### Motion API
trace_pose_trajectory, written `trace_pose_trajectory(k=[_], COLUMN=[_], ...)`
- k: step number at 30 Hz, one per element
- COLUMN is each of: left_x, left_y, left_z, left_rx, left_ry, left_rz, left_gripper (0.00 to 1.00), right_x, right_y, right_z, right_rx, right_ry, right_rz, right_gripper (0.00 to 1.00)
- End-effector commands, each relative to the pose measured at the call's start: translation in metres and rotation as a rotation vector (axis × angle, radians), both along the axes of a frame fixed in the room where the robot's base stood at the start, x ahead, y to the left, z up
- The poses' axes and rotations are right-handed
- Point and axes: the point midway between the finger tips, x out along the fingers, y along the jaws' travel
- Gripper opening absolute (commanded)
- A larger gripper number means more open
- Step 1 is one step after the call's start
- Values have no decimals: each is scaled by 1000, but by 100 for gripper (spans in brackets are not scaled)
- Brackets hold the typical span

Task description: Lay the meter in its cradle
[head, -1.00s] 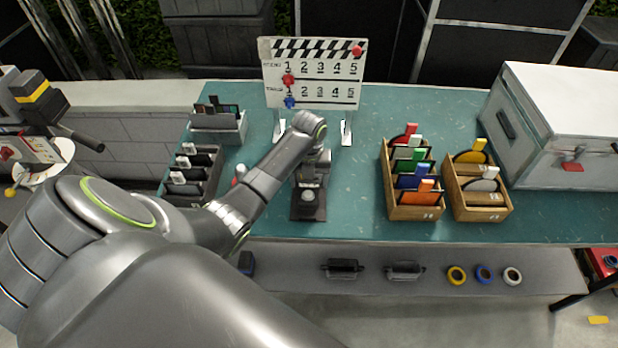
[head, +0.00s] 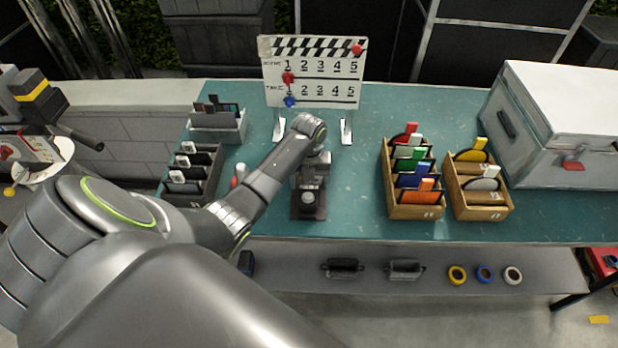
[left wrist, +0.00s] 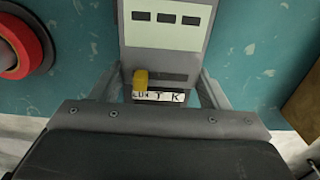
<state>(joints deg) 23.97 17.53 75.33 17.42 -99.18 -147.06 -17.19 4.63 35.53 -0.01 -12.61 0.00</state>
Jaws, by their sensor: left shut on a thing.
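My left gripper (head: 312,172) is shut on the meter (left wrist: 163,36), over the front middle of the teal table. In the left wrist view the meter is a grey body with three dark windows, a yellow knob and a strip lettered LUX, T, K between the fingers. In the head view a rounded grey dome (head: 308,198) shows just in front of the gripper, probably part of the meter. A dark block (head: 308,214), apparently the cradle, is under it. The gripper and arm cover much of both, so I cannot tell whether they touch. My right gripper is not in view.
A clapper board (head: 314,92) stands behind the gripper. Dark racks (head: 195,172) are on the left; wooden boxes (head: 415,208) of coloured cards and a white case (head: 555,125) are on the right. A red round thing (left wrist: 22,45) lies left of the meter. Table right of the gripper is clear.

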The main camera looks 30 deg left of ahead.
Motion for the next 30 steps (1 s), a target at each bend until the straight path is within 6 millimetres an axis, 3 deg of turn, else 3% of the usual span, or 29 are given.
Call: trace_pose_trajectory(k=[28, 29, 30], left_x=[0, 1, 0], left_y=[0, 0, 0], left_z=[-19, -18, -18], left_rx=[1, 1, 1], left_ry=[-1, -2, -2], left_rz=[0, -1, -1], left_gripper=[36, 72, 77], right_x=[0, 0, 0], right_y=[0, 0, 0], right_z=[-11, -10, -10], right_rx=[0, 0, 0], right_ry=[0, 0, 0], right_rz=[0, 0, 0], right_gripper=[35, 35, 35])
